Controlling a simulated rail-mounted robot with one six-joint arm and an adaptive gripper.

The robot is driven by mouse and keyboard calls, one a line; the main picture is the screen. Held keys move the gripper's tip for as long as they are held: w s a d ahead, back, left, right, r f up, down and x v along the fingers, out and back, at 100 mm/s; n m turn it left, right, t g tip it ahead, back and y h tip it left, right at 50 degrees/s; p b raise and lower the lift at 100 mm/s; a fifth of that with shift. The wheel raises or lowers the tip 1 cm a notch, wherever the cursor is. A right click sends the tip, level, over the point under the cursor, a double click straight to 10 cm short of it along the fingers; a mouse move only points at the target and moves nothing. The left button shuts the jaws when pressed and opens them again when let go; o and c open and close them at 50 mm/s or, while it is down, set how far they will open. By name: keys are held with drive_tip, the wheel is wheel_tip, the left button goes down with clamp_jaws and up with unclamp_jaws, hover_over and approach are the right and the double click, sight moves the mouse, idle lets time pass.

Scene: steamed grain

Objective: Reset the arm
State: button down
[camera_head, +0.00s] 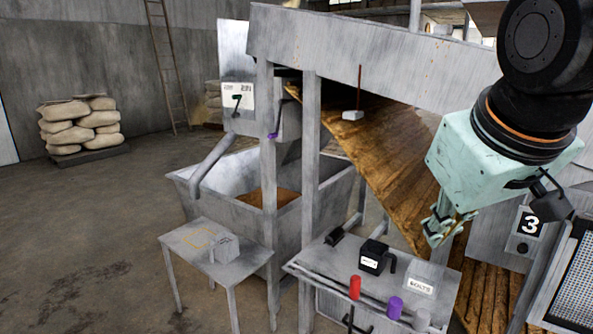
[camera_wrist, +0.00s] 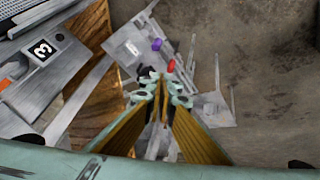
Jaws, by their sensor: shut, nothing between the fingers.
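My gripper (camera_head: 447,229) hangs from my arm at the right of the head view, above the right side of the small bench. Its pale green fingers are closed together with nothing between them. In the wrist view my gripper (camera_wrist: 164,95) points down over the bench, its fingertips close together. It touches none of the objects in sight.
A bench (camera_head: 325,262) below holds a black box (camera_head: 375,257), a red cylinder (camera_head: 355,287) and a purple cylinder (camera_head: 394,307). A smaller table (camera_head: 180,243) with a grey block stands left. A slanted wooden chute (camera_head: 385,165) and metal posts are close behind my gripper. Open floor lies left.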

drive_tip(key=s+a+f+m+g, duration=0.1)
drive_tip(key=s+f, duration=0.1)
drive_tip(key=s, duration=0.7)
drive_tip(key=s+a+f+m+g, duration=0.1)
drive_tip(key=s+f, duration=0.2)
drive_tip(key=s, duration=0.6)
drive_tip(key=shift+f+m+g+y, duration=0.2)
drive_tip(key=shift+m+g+y, duration=0.1)
drive_tip(key=shift+y, duration=0.1)
